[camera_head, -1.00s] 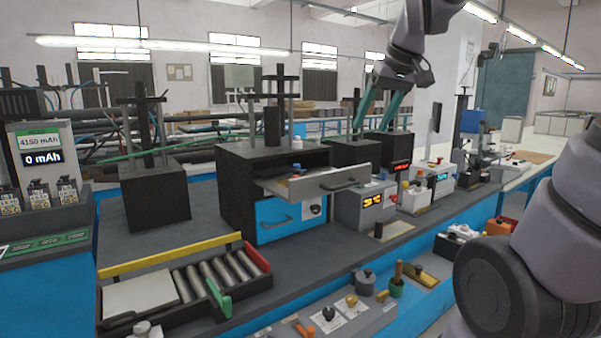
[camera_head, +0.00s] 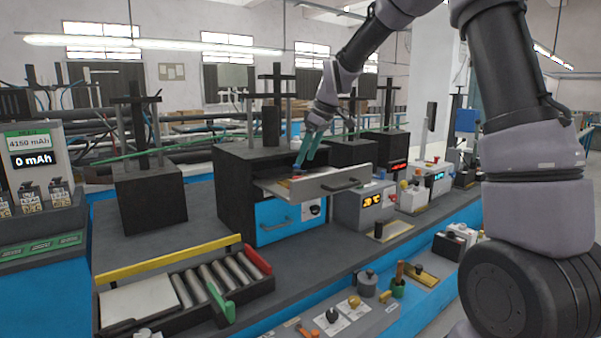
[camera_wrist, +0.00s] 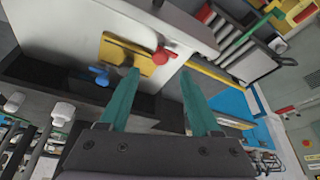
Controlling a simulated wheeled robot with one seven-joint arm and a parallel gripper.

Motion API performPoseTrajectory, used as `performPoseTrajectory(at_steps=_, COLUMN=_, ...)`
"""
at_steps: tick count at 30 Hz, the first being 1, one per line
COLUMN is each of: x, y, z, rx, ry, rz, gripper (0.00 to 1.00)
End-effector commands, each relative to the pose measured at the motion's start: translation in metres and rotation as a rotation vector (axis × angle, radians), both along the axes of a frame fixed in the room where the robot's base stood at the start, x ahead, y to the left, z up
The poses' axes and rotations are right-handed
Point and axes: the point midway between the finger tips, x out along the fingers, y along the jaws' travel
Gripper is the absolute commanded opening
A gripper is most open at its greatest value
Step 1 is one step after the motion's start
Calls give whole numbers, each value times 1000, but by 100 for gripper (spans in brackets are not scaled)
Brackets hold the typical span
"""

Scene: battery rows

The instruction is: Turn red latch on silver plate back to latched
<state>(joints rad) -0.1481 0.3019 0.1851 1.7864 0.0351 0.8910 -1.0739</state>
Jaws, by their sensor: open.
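A silver plate (camera_wrist: 60,25) lies in the open drawer and fills the upper left of the wrist view. A yellow block (camera_wrist: 124,54) sits on it. The red latch (camera_wrist: 163,55) is at the block's right end, and a blue knob (camera_wrist: 100,76) is at its lower left. My gripper (camera_wrist: 160,73) is open and empty. Its teal fingers point toward the block, with the red latch just beyond the gap between the tips. Contact cannot be told. In the head view my gripper (camera_head: 299,166) reaches down over the drawer, where the latch is too small to make out clearly.
The drawer's raised front panel (camera_head: 332,183) stands close in front of my gripper. The dark cabinet (camera_head: 232,195) is below, with black posts above it. A roller tray (camera_head: 180,295) lies at front left, and instrument boxes (camera_head: 365,205) stand to the right.

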Motion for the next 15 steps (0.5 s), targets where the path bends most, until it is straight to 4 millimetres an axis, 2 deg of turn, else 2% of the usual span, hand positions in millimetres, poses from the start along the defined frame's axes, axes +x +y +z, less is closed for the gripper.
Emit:
performPoseTrajectory(at_steps=1, x=2, y=4, z=-11, rx=0, ry=4, rz=0, gripper=64)
performPoseTrajectory(at_steps=6, x=8, y=13, z=-37, rx=-1, ry=2, rz=-1, gripper=64)
performPoseTrajectory(at_steps=10, x=11, y=17, z=-50, rx=0, ry=2, rz=-2, gripper=64)
performPoseTrajectory(at_steps=15, x=13, y=19, z=-57, rx=0, ry=0, rz=-2, gripper=64)
